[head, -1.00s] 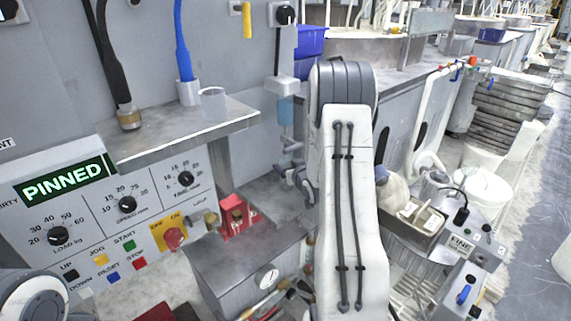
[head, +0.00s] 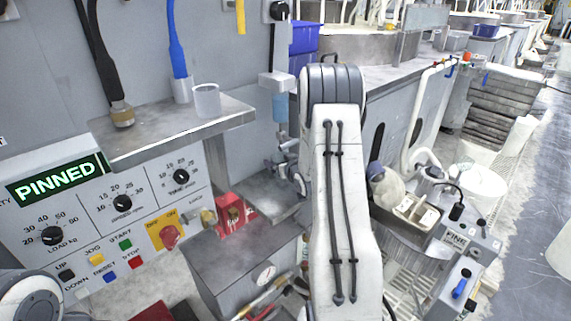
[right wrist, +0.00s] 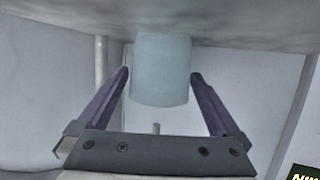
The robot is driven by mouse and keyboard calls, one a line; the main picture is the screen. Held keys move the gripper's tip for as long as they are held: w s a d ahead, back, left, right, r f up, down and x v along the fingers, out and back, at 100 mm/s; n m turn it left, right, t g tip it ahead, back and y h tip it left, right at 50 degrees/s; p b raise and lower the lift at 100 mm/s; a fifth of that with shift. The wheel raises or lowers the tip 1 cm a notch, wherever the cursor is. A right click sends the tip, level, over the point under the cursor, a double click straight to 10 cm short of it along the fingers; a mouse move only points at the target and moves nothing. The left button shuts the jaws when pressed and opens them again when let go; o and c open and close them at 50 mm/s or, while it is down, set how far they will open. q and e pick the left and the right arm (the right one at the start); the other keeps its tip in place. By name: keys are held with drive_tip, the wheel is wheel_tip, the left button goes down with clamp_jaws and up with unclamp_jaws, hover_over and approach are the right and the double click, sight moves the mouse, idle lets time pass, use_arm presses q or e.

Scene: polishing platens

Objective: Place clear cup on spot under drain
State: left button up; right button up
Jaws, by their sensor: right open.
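A clear cup (head: 207,101) stands upright on the grey metal shelf (head: 180,138) at the left in the head view. My right gripper (right wrist: 160,73) is open in the right wrist view. A pale bluish translucent cylinder (right wrist: 162,85) shows between its fingers, with a gap on both sides; I cannot tell whether this is the clear cup. A grey surface (right wrist: 230,30) lies above it and meets its top. In the head view my right arm hides most of that gripper. The drain spot is not clearly identifiable. My left gripper is out of view.
Black and blue hoses (head: 176,45) come down to the shelf. A grey box (head: 277,82) with a pale blue cylinder (head: 280,107) under it projects from the wall. Below are a control panel (head: 110,220), a red block (head: 231,213) and a grey cabinet (head: 230,255).

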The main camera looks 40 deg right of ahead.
drive_tip(key=v, duration=1.2)
drive_tip(key=shift+r+p, duration=0.1)
drive_tip(key=shift+p, duration=0.2)
drive_tip(key=w+a, duration=0.1)
drive_tip(key=a, duration=0.2)
drive_tip(key=w+a+n+g+y, duration=0.1)
drive_tip(key=a, duration=0.2)
drive_tip(key=w+a+n+g+y, duration=0.1)
drive_tip(key=a, duration=0.2)
drive_tip(key=shift+a, duration=0.3)
drive_tip(key=s+a+n+g+y, duration=0.1)
drive_tip(key=s+a+n+g, duration=0.1)
drive_tip(key=a, duration=0.6)
drive_tip(key=s+a+n+g+y, duration=0.1)
drive_tip(key=s+a+g+y, duration=0.15)
drive_tip(key=a, duration=0.65)
drive_tip(key=s+a+r+n+g, duration=0.1)
drive_tip(key=s+a, duration=0.3)
drive_tip(key=s, duration=0.4)
drive_tip(key=s+a+n+g, duration=0.3)
drive_tip(key=s+a, duration=0.1)
drive_tip(key=s, duration=0.4)
drive_tip(key=s+a+r+n+g, duration=0.1)
drive_tip(key=s+a+n+g, duration=0.1)
drive_tip(key=s+a, duration=0.3)
drive_tip(key=s+g, duration=0.1)
drive_tip(key=s, duration=0.2)
drive_tip(key=shift+r, duration=0.3)
